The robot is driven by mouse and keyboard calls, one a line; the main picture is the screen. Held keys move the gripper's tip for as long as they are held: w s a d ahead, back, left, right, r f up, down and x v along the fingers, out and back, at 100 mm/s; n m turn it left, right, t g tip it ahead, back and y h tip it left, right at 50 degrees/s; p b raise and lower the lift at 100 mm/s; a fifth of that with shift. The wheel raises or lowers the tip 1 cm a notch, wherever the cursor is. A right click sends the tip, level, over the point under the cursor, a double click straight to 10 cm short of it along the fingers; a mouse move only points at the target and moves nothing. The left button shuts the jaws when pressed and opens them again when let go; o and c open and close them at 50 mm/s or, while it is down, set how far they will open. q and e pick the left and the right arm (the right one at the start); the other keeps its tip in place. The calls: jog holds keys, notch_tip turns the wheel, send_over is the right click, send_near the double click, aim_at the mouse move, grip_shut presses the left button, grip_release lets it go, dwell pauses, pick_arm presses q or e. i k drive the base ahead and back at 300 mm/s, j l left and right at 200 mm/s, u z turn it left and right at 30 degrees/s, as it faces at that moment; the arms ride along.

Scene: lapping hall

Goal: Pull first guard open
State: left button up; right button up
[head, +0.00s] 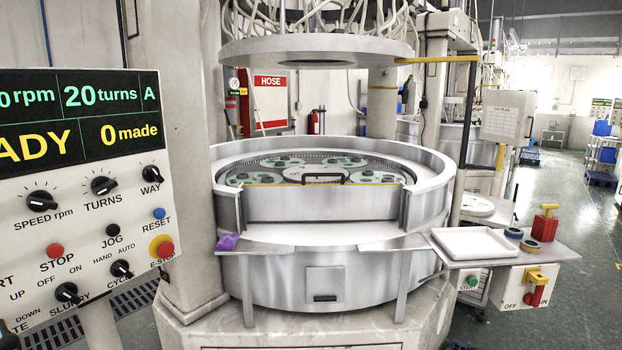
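A large round lapping machine (440,185) with a metal ring wall stands in the middle of the head view. In its front is a flat metal guard panel (320,206) between two side edges of the wall, with a thin yellow strip along its top. A black bar handle (325,177) stands at the middle of the panel's top edge. The panel stands upright across the front gap. Behind it, green carriers (270,162) lie on the round plate. Neither of my grippers is in view.
A control panel (80,230) with knobs and a display fills the left side. A front ledge (375,246) carries a purple cloth-like item (227,242) at its left. A right side shelf (560,252) holds a white tray (475,244), rolls and a red can (544,226). A raised upper plate (320,50) hangs above.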

aim_at(303, 202)
jog(key=i+l+u, duration=0.2)
jog(key=i, duration=0.2)
jog(key=i+l+u, duration=0.25)
jog(key=i, duration=0.15)
